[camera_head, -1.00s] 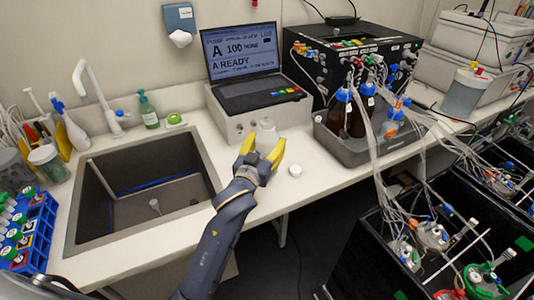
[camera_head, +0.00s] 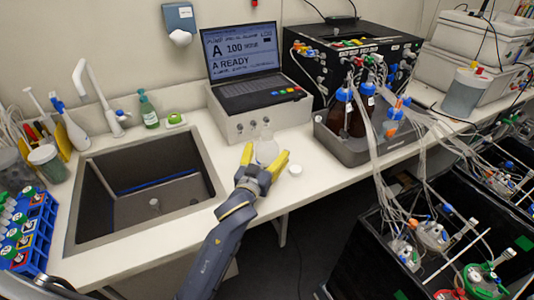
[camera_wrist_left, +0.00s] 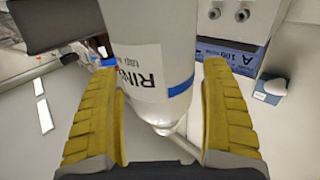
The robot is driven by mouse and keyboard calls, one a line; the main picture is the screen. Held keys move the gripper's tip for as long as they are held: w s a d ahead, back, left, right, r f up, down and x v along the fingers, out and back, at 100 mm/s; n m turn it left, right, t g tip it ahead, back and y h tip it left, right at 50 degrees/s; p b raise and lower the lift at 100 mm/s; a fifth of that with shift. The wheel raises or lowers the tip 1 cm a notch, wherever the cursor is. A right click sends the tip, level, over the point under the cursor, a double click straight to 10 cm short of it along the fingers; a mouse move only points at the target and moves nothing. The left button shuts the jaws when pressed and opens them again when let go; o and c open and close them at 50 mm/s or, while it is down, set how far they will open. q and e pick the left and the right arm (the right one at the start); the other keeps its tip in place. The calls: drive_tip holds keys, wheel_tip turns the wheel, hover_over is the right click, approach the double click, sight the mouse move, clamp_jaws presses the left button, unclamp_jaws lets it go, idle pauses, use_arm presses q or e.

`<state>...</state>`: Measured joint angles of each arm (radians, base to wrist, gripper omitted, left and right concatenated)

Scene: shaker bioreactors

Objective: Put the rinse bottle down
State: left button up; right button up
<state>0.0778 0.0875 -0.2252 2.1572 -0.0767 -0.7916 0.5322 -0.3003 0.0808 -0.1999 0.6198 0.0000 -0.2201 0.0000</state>
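The rinse bottle (camera_head: 267,150) is white and stands on the counter in front of the grey laptop box, beyond my left gripper (camera_head: 264,160). In the left wrist view the bottle (camera_wrist_left: 150,75) fills the upper middle, with a label that begins "RIN" and a blue band. My left gripper (camera_wrist_left: 162,120) is open, with one yellow finger on each side of the bottle. A gap shows beside the right finger; contact at the left finger is hard to judge. The bottle's full outline is cut off in the wrist view. My right gripper is not in view.
A sink (camera_head: 72,215) opens to the left of the gripper. A small white round object (camera_head: 295,170) lies close to the right finger. A grey tray (camera_head: 350,152) with brown bottles stands to the right. The counter's front edge is close.

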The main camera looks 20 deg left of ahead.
use_arm(q)
drive_tip(key=shift+r, duration=0.2)
drive_tip(key=s, duration=1.2)
drive_tip(key=shift+a, duration=0.25)
